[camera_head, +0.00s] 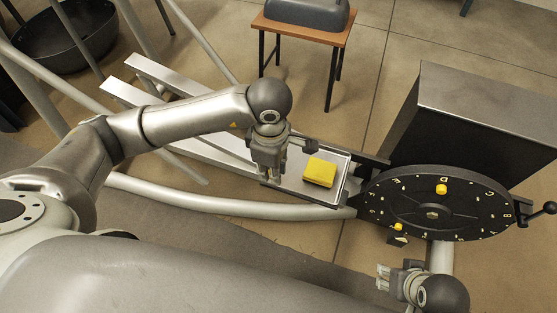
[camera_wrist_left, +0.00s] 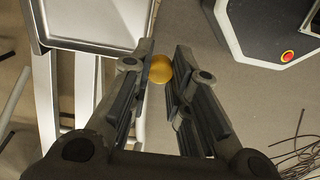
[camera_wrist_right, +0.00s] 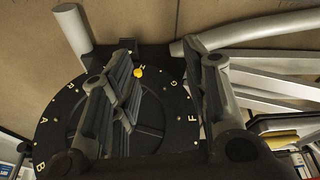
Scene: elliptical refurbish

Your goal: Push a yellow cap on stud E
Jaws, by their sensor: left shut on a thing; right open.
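My left gripper (camera_head: 277,181) is above the silver tray (camera_head: 342,187), left of a yellow block (camera_head: 320,172). In the left wrist view it is shut on a round yellow cap (camera_wrist_left: 160,69) between its fingertips. The round black dial (camera_head: 462,231) with letters around its rim is to the right. One yellow cap (camera_head: 441,189) stands upright on its far side, and a yellow piece (camera_head: 398,227) shows at its near left edge. My right gripper (camera_head: 384,278) is open and empty in front of the dial. I cannot make out stud E.
A dark grey cabinet (camera_head: 470,115) stands behind the dial, and a black crank handle (camera_head: 540,210) sticks out at its right. A small wooden table (camera_head: 300,30) is behind the tray. A curved silver tube (camera_head: 230,207) runs in front of the tray.

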